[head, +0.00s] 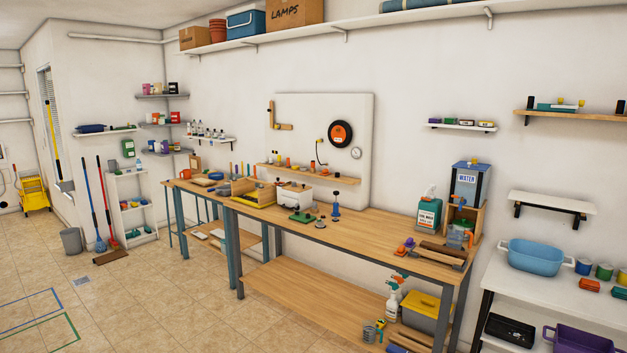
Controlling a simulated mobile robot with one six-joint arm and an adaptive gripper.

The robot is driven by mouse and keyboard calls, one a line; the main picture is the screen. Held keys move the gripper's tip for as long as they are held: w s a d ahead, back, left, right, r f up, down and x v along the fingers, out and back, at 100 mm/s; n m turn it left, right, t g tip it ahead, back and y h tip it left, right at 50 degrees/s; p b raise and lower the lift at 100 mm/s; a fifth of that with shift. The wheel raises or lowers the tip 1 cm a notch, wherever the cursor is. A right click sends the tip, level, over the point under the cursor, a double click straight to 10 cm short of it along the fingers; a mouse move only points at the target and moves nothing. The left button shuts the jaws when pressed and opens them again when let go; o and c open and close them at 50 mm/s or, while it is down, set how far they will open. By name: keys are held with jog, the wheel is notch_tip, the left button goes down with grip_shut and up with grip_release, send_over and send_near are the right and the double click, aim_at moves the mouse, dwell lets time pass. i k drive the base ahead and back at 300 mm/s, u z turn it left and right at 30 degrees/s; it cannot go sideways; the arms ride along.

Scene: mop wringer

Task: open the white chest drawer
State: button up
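A small white chest (293,197) sits on the long wooden workbench (370,235), toward its back edge and left of its middle. Its front faces me and carries a small dark spot like a knob. Whether its drawer is shut or partly out is too small to tell. Small orange and dark items show at its top. My gripper and arm are not in view.
The tiled floor before the bench (190,300) is clear.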

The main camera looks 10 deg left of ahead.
aim_at(287, 202)
jog(key=u, duration=0.2)
jog(key=i, duration=0.85)
jog(key=u, duration=0.45)
jog(key=i, duration=2)
jog(key=u, duration=0.05)
